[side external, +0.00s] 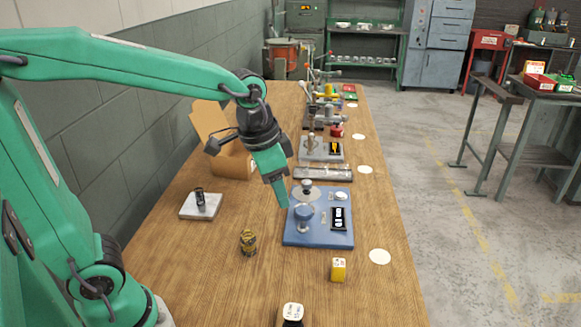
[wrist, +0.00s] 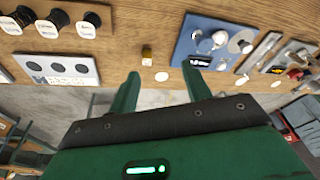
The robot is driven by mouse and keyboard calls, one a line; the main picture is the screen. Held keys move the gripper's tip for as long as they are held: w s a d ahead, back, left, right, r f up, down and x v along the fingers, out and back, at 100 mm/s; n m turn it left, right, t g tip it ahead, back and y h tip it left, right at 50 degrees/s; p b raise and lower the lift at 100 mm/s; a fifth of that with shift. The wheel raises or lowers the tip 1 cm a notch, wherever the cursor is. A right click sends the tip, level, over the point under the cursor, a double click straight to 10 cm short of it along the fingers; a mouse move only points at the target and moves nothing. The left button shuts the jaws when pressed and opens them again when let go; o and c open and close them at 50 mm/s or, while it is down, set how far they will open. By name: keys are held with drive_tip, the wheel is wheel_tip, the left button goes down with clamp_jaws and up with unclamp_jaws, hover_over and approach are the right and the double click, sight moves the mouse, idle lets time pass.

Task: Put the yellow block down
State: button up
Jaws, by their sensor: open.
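The small yellow block (side external: 338,270) sits on the wooden table near its right edge, in front of the blue plate. In the wrist view the same block (wrist: 147,55) stands on the table, apart from my fingers. My gripper (side external: 281,195) is above the table by the left side of the blue plate, and nothing shows in it. In the wrist view my gripper (wrist: 158,80) has its two green fingers spread apart with an empty gap between them.
The blue plate (side external: 318,238) carries a coiling fixture. White discs (side external: 379,256) lie along the table's right edge. A dark, yellow-banded spool (side external: 248,242) and a grey plate with a post (side external: 201,206) stand left. A cardboard box (side external: 232,160) is behind.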

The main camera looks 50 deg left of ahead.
drive_tip(key=s+a+r+n+t, duration=0.1)
drive_tip(key=s+a+n, duration=0.3)
drive_tip(key=s, duration=0.7)
drive_tip(key=shift+a+r+t, duration=0.25)
drive_tip(key=shift+a+t, duration=0.2)
drive_tip(key=shift+t, duration=0.45)
